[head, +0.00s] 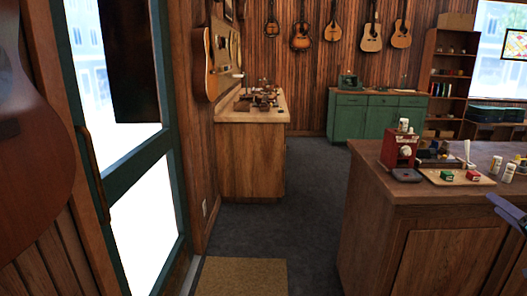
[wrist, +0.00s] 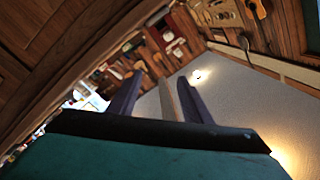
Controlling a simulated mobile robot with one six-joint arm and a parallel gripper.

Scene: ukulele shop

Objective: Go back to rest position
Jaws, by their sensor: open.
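My gripper (wrist: 158,78) shows in the wrist view as two dark purple fingers standing apart. It is open, and I see nothing held between them. The wrist view is tilted, with the shop's walls and a pale grey surface beyond the fingers. In the head view, a dark bluish-purple part of my gripper (head: 507,207) juts in at the right edge, beside the wooden counter. The rest of my arm is outside the head view.
The wooden counter (head: 424,246) at right carries a red machine (head: 398,148), a tray (head: 442,177) and small white bottles. A workbench (head: 249,160) and green cabinet (head: 376,115) stand farther back. Dark floor (head: 303,200) lies open between counter and door (head: 148,165). A guitar hangs at far left.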

